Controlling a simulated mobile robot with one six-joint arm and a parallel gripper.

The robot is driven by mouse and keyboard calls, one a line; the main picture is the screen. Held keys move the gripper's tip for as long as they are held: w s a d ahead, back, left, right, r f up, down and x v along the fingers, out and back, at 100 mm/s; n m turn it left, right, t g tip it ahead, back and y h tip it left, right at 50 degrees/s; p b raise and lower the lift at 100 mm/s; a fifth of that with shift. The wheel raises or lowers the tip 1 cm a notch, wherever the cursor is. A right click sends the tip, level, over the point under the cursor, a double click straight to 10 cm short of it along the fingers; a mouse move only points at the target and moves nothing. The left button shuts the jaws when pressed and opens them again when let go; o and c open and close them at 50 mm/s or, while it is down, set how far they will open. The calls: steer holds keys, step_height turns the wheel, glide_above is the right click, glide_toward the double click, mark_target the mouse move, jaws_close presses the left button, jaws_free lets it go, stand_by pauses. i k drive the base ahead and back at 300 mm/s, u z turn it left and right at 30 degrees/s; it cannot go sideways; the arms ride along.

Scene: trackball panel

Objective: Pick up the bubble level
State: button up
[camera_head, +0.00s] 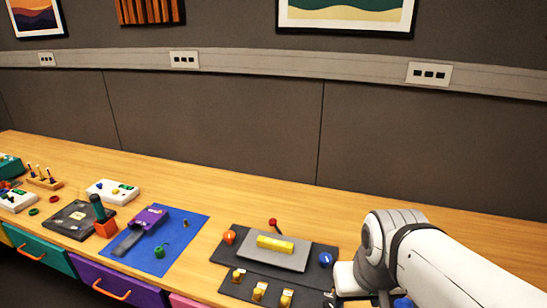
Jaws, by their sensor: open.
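A yellow bar (275,243), which looks like the bubble level, lies on a raised grey plate on the dark panel (233,246) near the front of the bench. It lies flat, its long side running roughly left to right, and nothing covers it. My white arm comes in from the lower right and ends to the right of the panel. I cannot make out my gripper's fingers; the end of the arm runs to the bottom edge of the picture.
An orange knob (229,237), a blue knob (325,259) and a red-tipped lever (273,223) stand around the bar. Several yellow switches (259,290) sit in front. A blue mat (197,229) with a purple device (151,218) lies to the left. The bench behind the panel is clear.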

mark_target(287, 247)
steer(key=u, duration=0.3)
steer(key=k, duration=0.85)
steer(key=u, duration=3.3)
steer(key=i, duration=0.2)
steer(key=z, duration=2.3)
steer(key=i, duration=1.25)
steer(key=z, duration=0.9)
steer(key=i, duration=0.7)
steer(key=z, duration=0.4)
steer(key=k, duration=0.9)
steer(key=z, duration=0.15)
steer(key=i, duration=0.6)
